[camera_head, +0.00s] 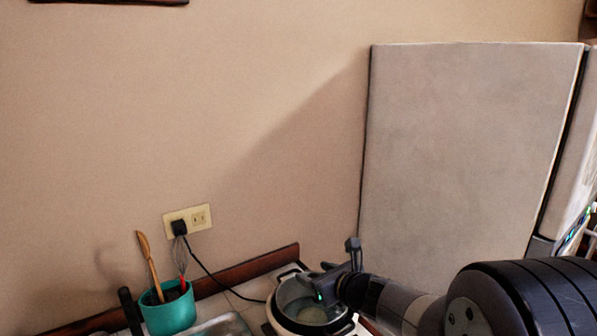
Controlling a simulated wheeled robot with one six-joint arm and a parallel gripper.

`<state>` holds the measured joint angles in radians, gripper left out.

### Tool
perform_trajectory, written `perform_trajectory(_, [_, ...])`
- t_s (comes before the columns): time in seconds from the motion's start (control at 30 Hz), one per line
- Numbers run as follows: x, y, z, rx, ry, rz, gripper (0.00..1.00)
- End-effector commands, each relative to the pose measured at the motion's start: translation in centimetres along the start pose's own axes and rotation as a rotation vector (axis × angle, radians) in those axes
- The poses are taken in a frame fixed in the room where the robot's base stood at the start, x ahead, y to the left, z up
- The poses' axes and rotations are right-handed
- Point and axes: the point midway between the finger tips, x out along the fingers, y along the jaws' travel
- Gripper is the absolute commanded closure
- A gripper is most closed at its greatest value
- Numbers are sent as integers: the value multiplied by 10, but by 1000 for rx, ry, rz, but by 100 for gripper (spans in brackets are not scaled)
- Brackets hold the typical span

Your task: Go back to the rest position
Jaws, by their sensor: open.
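My gripper (338,272) is at the lower middle of the head view, at the end of my dark arm, which reaches in from the lower right. It is over the right side of a pot (285,318) with a pale rim. The gripper is open, and I see nothing between its fingers. Whether it touches the pot's rim cannot be told from this view. Something pale and round (311,314) shows inside the pot.
A teal utensil holder (170,314) with a wooden spoon and a whisk stands left of the pot. A black cord (215,281) runs from the wall outlet (200,217) toward the pot. A large grey fridge (455,150) stands right, behind my arm.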

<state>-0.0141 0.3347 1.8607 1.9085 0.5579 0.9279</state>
Motion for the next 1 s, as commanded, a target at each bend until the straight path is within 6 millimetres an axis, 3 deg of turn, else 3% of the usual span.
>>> perform_trajectory(0.1, [19, 1, -7, 1, 1, 2, 45])
perform_trajectory(0.3, [19, 0, -13, 0, -1, 0, 45])
perform_trajectory(0.83, [16, 0, -6, 0, 0, 0, 45])
perform_trajectory(1.0, [2, -1, 2, 0, -1, -2, 45])
